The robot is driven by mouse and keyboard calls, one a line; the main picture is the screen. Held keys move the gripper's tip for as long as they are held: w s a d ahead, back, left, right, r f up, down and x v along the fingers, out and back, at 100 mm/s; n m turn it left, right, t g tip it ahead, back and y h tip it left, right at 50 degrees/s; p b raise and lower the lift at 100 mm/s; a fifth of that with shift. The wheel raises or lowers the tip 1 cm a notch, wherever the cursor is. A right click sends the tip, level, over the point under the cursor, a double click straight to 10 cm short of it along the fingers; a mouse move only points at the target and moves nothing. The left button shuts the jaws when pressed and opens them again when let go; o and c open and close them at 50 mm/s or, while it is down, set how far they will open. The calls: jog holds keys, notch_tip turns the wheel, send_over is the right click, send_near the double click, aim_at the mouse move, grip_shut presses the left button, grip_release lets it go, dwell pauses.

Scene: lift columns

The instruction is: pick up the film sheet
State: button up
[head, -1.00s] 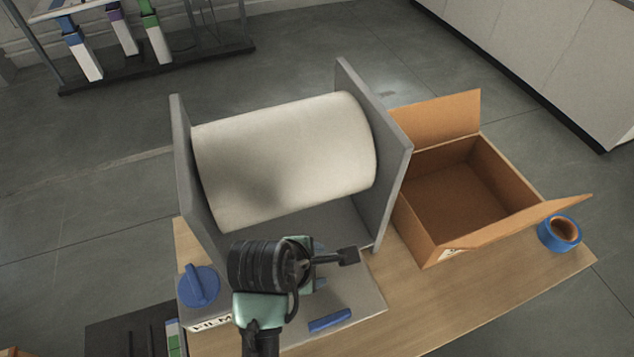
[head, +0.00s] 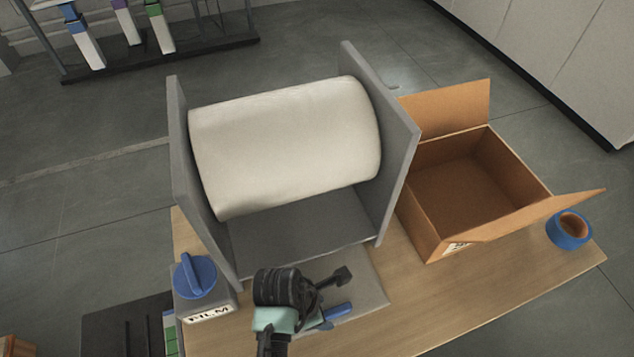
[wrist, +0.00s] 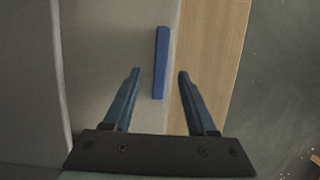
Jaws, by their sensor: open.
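A wide off-white film roll (head: 285,145) hangs between two grey side plates of a dispenser. I cannot make out a separate loose film sheet in either view. A blue bar (wrist: 161,62) lies on the grey base plate in front of the roll. In the head view this bar (head: 340,309) is partly hidden by my arm. My gripper (wrist: 160,72) is open, with nothing between its blue fingers. It is above the front of the base plate, the bar showing between and beyond the fingertips. In the head view my wrist hides most of the fingers.
A grey block with a blue knob (head: 195,277) and a FILM label stands left of my gripper. An open cardboard box (head: 440,225) is right of the dispenser. A blue tape roll (head: 569,230) sits at the table's right end. The wooden table (head: 440,290) is clear at front.

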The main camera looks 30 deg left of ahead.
aim_at(328, 313)
jog(key=x, duration=0.3)
jog(key=shift+w+d+f+b, duration=0.1)
jog(key=shift+w+d+b, duration=0.1)
jog(key=shift+b, duration=0.1)
grip_shut()
